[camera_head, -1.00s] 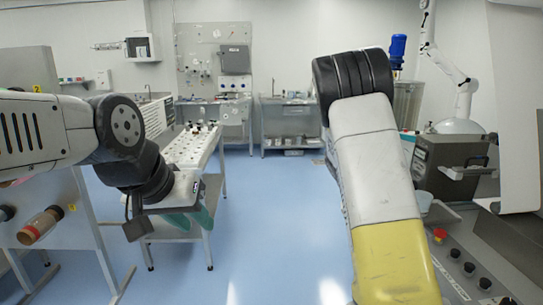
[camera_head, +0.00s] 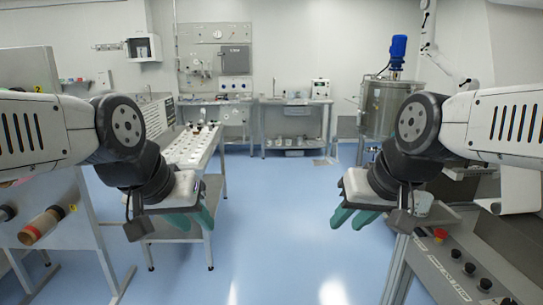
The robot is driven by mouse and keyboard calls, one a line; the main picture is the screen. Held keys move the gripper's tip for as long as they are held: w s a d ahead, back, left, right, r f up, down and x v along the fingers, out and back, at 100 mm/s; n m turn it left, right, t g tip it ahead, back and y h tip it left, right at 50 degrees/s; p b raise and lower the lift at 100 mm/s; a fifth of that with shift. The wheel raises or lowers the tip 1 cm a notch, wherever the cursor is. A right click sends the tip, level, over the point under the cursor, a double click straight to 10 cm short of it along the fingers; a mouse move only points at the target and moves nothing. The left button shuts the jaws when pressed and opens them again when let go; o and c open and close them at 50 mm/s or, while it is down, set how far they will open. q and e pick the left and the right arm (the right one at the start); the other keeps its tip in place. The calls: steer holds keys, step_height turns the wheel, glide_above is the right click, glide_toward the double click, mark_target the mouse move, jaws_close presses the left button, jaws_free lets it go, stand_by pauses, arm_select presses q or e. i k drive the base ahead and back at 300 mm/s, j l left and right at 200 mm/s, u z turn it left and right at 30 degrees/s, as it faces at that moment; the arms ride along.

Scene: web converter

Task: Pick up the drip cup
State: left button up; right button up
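A small pale grey-blue cup (camera_head: 421,203) stands at the left end of the machine on the right, partly hidden behind my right wrist. It may be the drip cup, but it is too small and covered to be sure. My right gripper (camera_head: 346,227) has teal fingers pointing down, spread apart and empty, over the floor left of the cup. My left gripper (camera_head: 198,225) is likewise open and empty, in front of the perforated table on the left, far from the cup.
The machine's control panel (camera_head: 455,262), with a red button and black knobs, fills the lower right. A perforated table (camera_head: 190,150) and a rack with rollers (camera_head: 45,222) stand on the left. A steel tank (camera_head: 385,105) stands at the back right. The blue floor (camera_head: 270,220) between is clear.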

mark_target(422, 209)
steer(key=z, duration=1.25)
steer(key=u, duration=0.45)
steer(key=l+u, duration=0.1)
steer(key=u, duration=0.35)
steer(key=k+u, duration=0.1)
steer(key=u, duration=0.8)
steer(key=k+u, duration=0.15)
steer(key=k, duration=0.2)
